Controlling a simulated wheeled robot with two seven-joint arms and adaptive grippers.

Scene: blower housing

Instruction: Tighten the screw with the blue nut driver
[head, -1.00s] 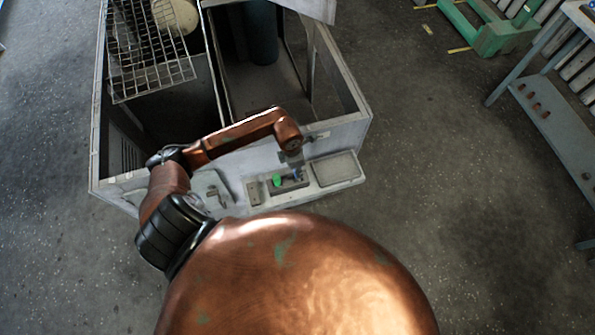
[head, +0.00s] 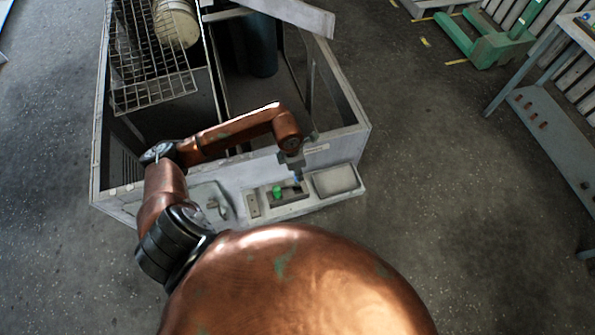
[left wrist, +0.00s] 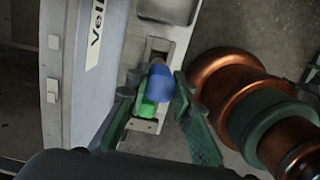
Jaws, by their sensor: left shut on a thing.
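The blue nut driver (left wrist: 160,84) shows its rounded blue handle between the green fingers of my left gripper (left wrist: 158,106) in the left wrist view. The gripper is shut on it. In the head view my left gripper (head: 296,170) points down over the ledge at the front of the housing, with a bit of the blue driver (head: 299,181) below it. A green handle (head: 277,192) stands just left of it in a recess; it also shows in the left wrist view (left wrist: 147,107), partly behind the blue one. I cannot make out the screw. My right gripper is out of view.
The grey open-topped housing (head: 330,155) holds a wire basket (head: 150,75) and a dark cylinder (head: 262,50). A blue-grey bench (head: 555,145) stands at right, with clear floor between.

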